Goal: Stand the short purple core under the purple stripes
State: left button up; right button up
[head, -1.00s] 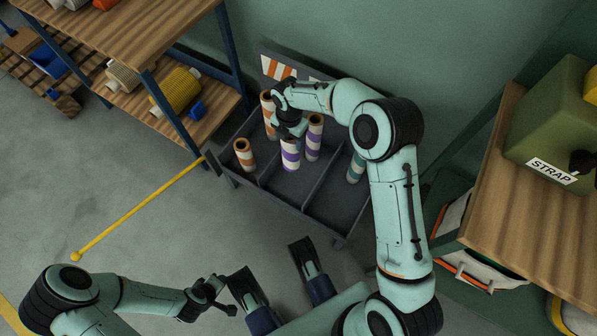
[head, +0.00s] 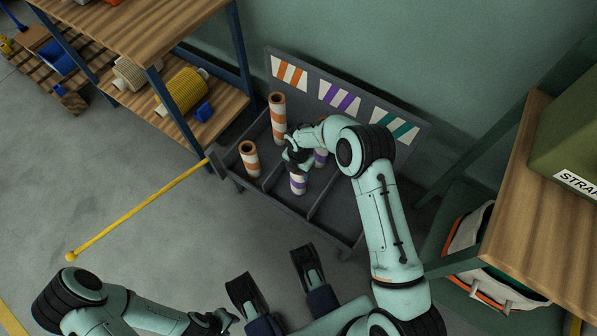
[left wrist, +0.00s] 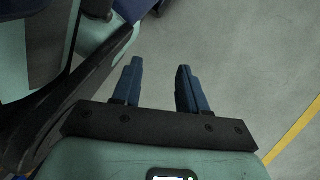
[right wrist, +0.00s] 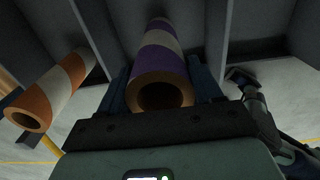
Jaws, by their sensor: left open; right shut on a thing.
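The short purple core (head: 298,185), white with purple bands, is upright in the middle compartment of the grey cart (head: 333,213). The purple stripes (head: 339,98) are on the back panel above that compartment. My right gripper (head: 297,160) is shut on the core's upper part. In the right wrist view the core (right wrist: 160,75) lies between the fingers (right wrist: 162,88), its hollow end towards me. I cannot tell whether its base touches the cart floor. My left gripper (left wrist: 158,80) is open and empty over bare floor, far from the cart.
A taller purple core (head: 320,158) stands just behind, partly hidden by my right arm. A tall orange core (head: 277,117) and a short orange core (head: 250,160) stand in the left compartment. Dividers flank the middle compartment. A wooden shelf (head: 513,205) stands right.

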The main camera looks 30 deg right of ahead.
pick_arm(q)
jog(key=shift+s+f, duration=0.2)
jog(key=shift+s, duration=0.3)
pick_arm(e)
jog(key=shift+f, duration=0.85)
jog(key=shift+f, duration=0.2)
jog(key=o, duration=1.6)
jog(key=shift+c, duration=0.2)
jog(key=shift+r, duration=0.1)
